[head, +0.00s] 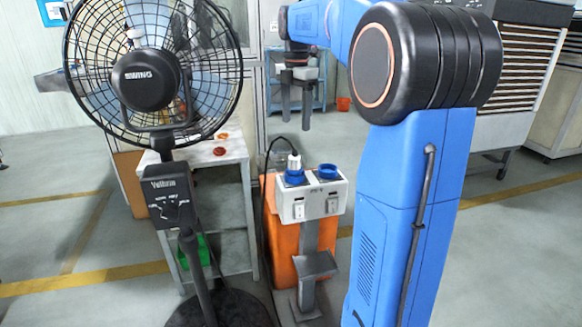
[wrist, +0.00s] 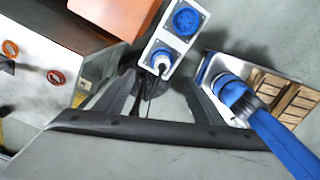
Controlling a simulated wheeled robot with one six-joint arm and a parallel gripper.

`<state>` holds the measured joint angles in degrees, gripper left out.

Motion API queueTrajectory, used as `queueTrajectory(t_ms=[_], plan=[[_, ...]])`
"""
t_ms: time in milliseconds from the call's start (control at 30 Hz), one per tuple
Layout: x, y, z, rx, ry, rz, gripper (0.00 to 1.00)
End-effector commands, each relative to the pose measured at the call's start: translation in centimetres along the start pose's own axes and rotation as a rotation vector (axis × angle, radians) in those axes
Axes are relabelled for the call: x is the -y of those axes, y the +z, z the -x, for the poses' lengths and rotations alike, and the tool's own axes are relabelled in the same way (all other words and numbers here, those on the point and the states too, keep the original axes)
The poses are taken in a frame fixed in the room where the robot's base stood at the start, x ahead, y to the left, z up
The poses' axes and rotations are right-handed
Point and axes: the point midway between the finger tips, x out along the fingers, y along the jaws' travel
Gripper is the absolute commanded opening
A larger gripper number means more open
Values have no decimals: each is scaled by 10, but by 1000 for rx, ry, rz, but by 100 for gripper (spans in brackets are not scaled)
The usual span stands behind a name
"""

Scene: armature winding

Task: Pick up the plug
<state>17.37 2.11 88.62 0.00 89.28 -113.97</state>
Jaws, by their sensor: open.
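The white plug (head: 294,161) stands upright in the left blue socket of the white socket box (head: 313,209), with a black cable running from it. In the wrist view the plug (wrist: 161,65) is in the lower socket, between and beyond my fingertips. My gripper (head: 295,118) points down with its fingers apart and empty, above the plug in the head view. In the wrist view my gripper (wrist: 162,82) shows two dark, spread fingers. I cannot tell the exact height gap. The second blue socket (wrist: 186,20) is empty.
A black fan (head: 146,80) stands at the left, in front of a white table (head: 200,154). An orange box (head: 283,243) stands behind the socket stand (head: 316,263). A wooden slatted thing (wrist: 282,97) lies to the right in the wrist view.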

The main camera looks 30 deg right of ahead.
Motion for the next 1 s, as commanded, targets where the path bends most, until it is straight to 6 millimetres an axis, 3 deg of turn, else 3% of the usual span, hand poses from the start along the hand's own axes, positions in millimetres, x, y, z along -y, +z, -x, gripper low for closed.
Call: queueTrajectory(t_ms=[500,767,1000], plan=[[1,-1,-88,-1,-2,-2,63],[1,-2,-104,0,0,-2,63],[7,-10,-134,-1,-2,-3,63]])
